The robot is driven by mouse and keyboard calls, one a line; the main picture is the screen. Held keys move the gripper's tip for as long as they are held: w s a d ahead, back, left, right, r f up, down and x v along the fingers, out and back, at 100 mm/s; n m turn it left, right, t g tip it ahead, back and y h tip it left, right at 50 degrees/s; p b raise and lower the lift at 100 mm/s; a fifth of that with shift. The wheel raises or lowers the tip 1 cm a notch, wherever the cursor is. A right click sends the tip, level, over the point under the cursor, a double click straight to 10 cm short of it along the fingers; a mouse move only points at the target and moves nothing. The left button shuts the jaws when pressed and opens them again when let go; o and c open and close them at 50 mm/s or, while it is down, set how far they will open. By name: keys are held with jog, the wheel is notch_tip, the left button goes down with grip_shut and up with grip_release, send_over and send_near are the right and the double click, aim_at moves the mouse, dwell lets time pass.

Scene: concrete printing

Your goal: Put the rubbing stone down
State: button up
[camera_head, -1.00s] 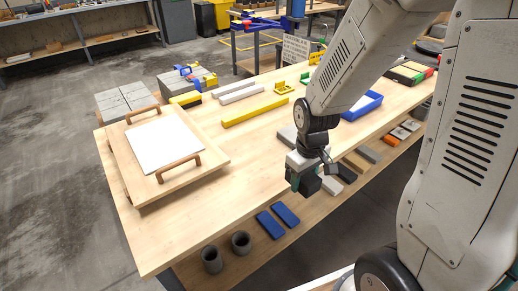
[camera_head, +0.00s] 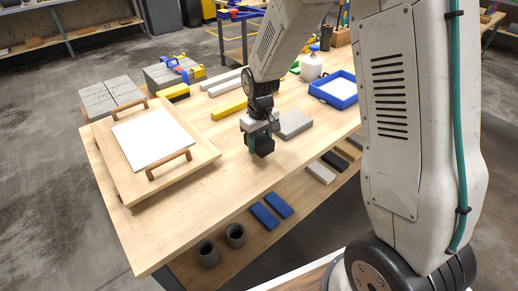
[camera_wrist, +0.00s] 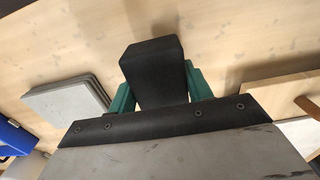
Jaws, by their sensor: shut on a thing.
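My gripper (camera_head: 260,141) is over the wooden table (camera_head: 215,185), between the wooden tray and a stack of grey slabs. In the wrist view its two green fingers are shut on the rubbing stone (camera_wrist: 153,70), a black block with a bevelled edge. The stone also shows as a dark block in the head view (camera_head: 264,147), low over the tabletop. I cannot tell whether it touches the table.
A wooden tray (camera_head: 112,180) with handles and a white sheet lies to the left. Grey slabs (camera_head: 293,125) lie just right of my gripper, with a blue tray (camera_head: 340,90) beyond. A yellow bar (camera_head: 228,111) lies behind. The table front is clear.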

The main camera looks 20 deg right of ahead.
jog(key=shift+w+f, duration=0.2)
jog(key=shift+f, duration=1.55)
jog(key=shift+f, duration=0.1)
jog(key=shift+f, duration=0.2)
jog(key=o, duration=1.1)
jog(key=shift+s+f, duration=0.1)
jog(key=shift+s, duration=0.05)
